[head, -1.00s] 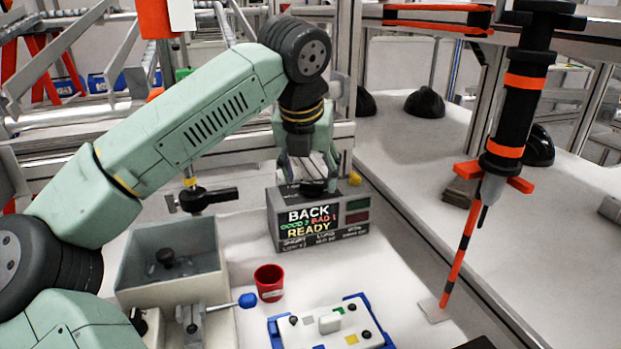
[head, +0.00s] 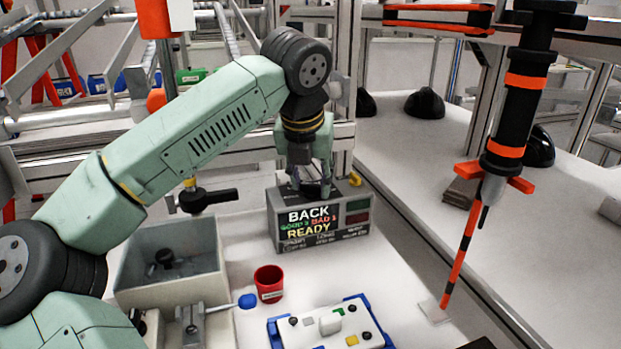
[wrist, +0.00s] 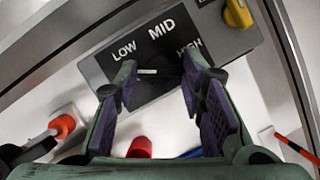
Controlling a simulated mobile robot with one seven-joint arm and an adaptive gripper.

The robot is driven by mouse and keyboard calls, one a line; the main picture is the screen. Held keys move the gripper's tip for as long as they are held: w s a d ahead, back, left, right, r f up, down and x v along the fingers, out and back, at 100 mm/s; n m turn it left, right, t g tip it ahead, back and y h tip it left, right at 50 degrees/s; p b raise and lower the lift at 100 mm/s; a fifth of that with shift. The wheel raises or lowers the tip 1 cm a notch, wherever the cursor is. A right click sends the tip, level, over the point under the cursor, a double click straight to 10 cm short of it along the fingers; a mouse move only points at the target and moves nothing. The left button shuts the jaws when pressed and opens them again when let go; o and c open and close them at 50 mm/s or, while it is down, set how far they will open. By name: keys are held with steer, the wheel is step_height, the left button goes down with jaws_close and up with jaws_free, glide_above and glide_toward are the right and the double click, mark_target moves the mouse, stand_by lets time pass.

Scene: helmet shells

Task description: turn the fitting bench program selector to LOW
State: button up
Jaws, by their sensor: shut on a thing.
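The program selector box (head: 283,228) is a grey unit on the white bench, below my gripper (head: 312,190) in the head view. In the wrist view its black panel (wrist: 100,72) reads LOW, MID and HIGH in an arc. My gripper (wrist: 160,80) has its two fingers on either side of a dark selector knob (wrist: 165,74) and is shut on it. A small pale mark (wrist: 148,72) shows on the left part of the knob, below LOW and MID. The knob is dark on dark, so its exact pointing is hard to read.
A yellow knob (wrist: 237,14) sits on the box, right of the panel. A red cup (head: 269,284), a grey bin (head: 130,270) and a blue-edged tray (head: 277,334) stand in front. A black-and-orange tool (head: 515,110) hangs at the right.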

steer(key=shift+c, duration=1.4)
steer(key=m+h, duration=0.1)
steer(key=m, duration=0.2)
steer(key=shift+a+m, duration=0.15)
steer(key=shift+m, duration=0.25)
steer(key=shift+w+m+g+h, duration=0.15)
steer(key=shift+m+g+h, duration=0.6)
steer(key=shift+m, duration=1.15)
steer(key=shift+a, duration=0.1)
steer(key=o, duration=1.1)
steer(key=shift+o, duration=0.2)
